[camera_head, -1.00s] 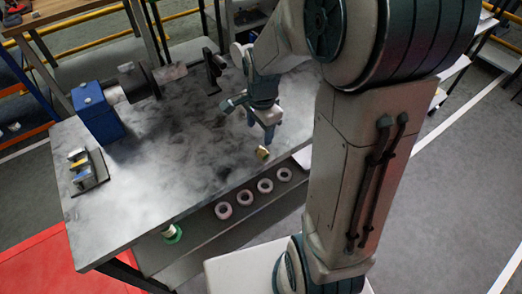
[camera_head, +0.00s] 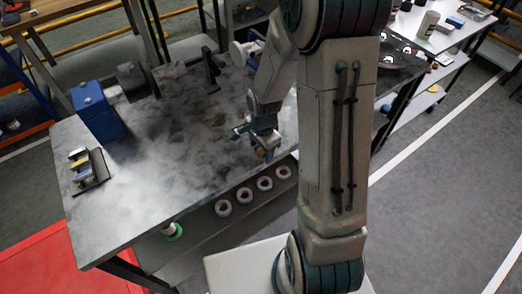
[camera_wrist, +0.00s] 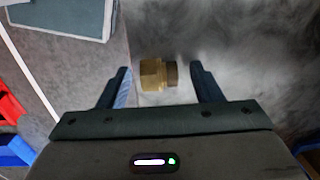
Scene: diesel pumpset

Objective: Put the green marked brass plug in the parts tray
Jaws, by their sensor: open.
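A brass plug (camera_wrist: 158,74) lies on its side on the grey mottled bench top, near the front edge. It has a wide faceted gold part and a narrower dark end; I see no green mark on it. My gripper (camera_wrist: 161,84) is open, with one finger on each side of the plug and gaps between. In the head view my gripper (camera_head: 267,152) is low at the bench's front edge, and the plug (camera_head: 260,153) is mostly hidden behind it. I cannot tell for sure which thing is the parts tray.
A dark holder with blocks (camera_head: 86,169) stands at the bench's left end, near a blue box (camera_head: 97,111). A dark upright bracket (camera_head: 211,70) stands at the back. Several white rings (camera_head: 244,195) and a green-based spool (camera_head: 172,232) sit on the lower shelf. The bench middle is clear.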

